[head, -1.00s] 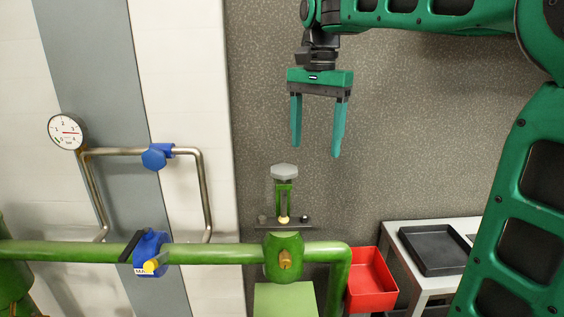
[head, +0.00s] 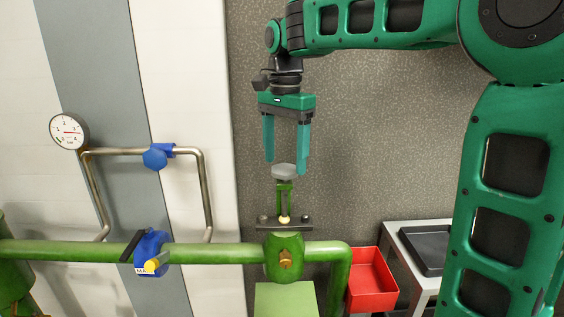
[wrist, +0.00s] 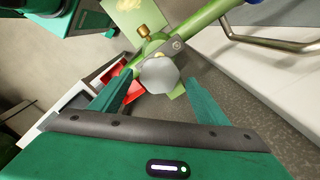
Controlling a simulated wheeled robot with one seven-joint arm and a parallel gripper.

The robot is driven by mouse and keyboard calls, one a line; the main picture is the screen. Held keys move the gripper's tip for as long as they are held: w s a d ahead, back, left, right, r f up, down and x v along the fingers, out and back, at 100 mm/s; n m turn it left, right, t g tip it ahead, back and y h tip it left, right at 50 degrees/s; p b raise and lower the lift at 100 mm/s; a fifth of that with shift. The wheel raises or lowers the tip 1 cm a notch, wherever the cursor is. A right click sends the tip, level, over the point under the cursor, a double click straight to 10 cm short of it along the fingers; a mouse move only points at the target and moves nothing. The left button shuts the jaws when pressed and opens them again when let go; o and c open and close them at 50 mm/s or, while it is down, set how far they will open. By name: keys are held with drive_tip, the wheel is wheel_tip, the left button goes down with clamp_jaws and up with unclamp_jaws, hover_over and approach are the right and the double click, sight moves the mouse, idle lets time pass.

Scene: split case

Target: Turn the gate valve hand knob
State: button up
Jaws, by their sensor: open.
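The gate valve hand knob (head: 284,172) is a grey faceted cap on top of a green stem and yoke (head: 284,197), above the green valve body (head: 284,256). My gripper (head: 285,168) is open and points down, its two teal fingers spread with the tips at about the knob's height in the head view. In the wrist view the knob (wrist: 159,75) shows between and beyond the open fingers. I see no contact between finger and knob.
A green pipe (head: 205,253) runs across through the valve, with a blue valve (head: 151,250) on it. A steel pipe loop, a blue knob (head: 155,156) and a gauge (head: 69,131) are at left. A red bin (head: 370,282) and a black tray (head: 428,248) are at lower right.

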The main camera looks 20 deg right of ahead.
drive_tip(key=shift+f, duration=0.7)
drive_tip(key=c, duration=1.1)
drive_tip(key=shift+o, duration=0.2)
drive_tip(key=shift+n, duration=0.4)
